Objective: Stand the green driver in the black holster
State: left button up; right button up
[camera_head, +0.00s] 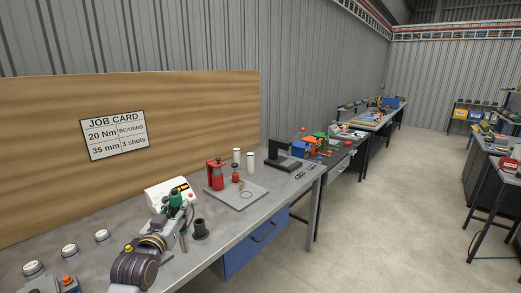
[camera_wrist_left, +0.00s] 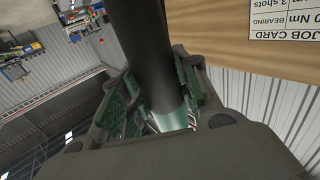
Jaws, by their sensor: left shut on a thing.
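The green driver (camera_head: 176,198) is in my left gripper (camera_head: 178,212), at the bench's near part in the head view. Its green top shows above the fingers and it looks roughly upright. In the left wrist view a dark cylinder (camera_wrist_left: 152,55) runs between the left gripper's fingers (camera_wrist_left: 172,110), which are shut on it. The black holster (camera_head: 200,230) stands upright on the bench, just right of the gripper and apart from it. The driver's lower end is hard to make out beside the gripper. My right gripper is not in view.
A white box with a display (camera_head: 166,193) stands behind the gripper. A grey plate (camera_head: 238,202) with a red press (camera_head: 215,174) lies to the right. Several round white-topped knobs (camera_head: 69,250) are at left. The bench's front edge is close to the holster.

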pick_arm(q)
jog(key=s+d+f, duration=0.1)
jog(key=s+f, duration=0.3)
jog(key=f, duration=0.4)
jog(key=s+d+f, duration=0.1)
jog(key=s+f, duration=0.4)
jog(key=f, duration=0.3)
jog(key=s+d+f+y, duration=0.1)
jog(key=s+d+f, duration=0.1)
jog(key=s+f, duration=0.3)
notch_tip(320, 180, down, 4)
jog(key=shift+r+n, duration=0.2)
jog(key=shift+n, duration=0.2)
jog(key=shift+w+d, duration=0.1)
